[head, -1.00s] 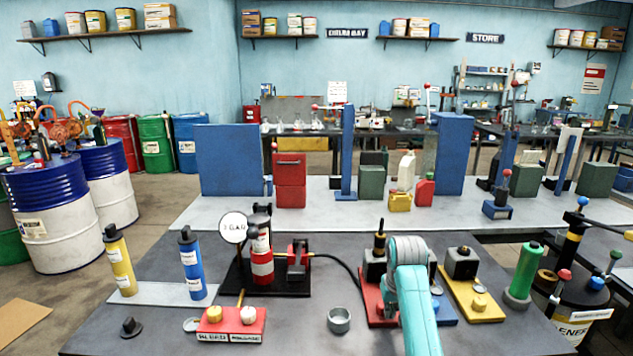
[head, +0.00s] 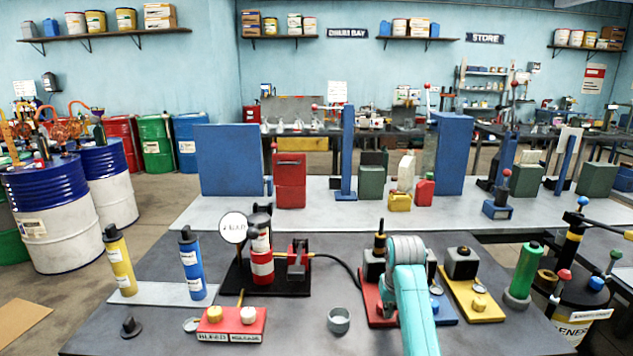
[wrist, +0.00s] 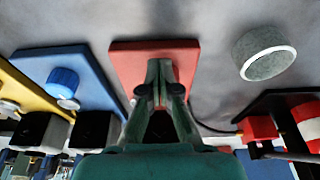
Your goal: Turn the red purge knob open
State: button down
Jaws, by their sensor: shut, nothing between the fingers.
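The red plate (head: 370,302) stands on the bench beside my arm, with a black block on its back part. It also shows in the wrist view (wrist: 125,58), below my gripper. My gripper (wrist: 160,66) is shut and empty, its fingertips together over the middle of this plate. I cannot make out the red purge knob; my fingers cover the part of the plate where it may sit. I cannot tell whether the fingertips touch anything. In the head view my arm hides the gripper and part of the plate.
A blue plate with a blue knob (wrist: 63,80) and a yellow plate (head: 480,301) stand close beside the red one. A grey cup (head: 339,320) stands on the other side. A black hose (head: 338,265) runs behind.

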jog(key=shift+a, duration=0.65)
jog(key=shift+s, duration=0.1)
dwell(0.3)
jog(key=shift+s+a, duration=0.1)
jog(key=shift+s, duration=0.15)
jog(key=w+v, duration=0.1)
jog(key=v, duration=0.5)
jog(key=shift+w, duration=0.25)
jog(key=shift+r, duration=0.15)
jog(key=shift+w+d+f, duration=0.1)
jog(key=shift+d+f, duration=0.1)
jog(key=shift+f, duration=0.8)
jog(key=shift+d+f, duration=0.2)
jog(key=shift+f, duration=0.85)
jog(key=shift+w+d+f, duration=0.1)
jog(key=shift+d+f, duration=0.1)
jog(key=shift+f, duration=0.8)
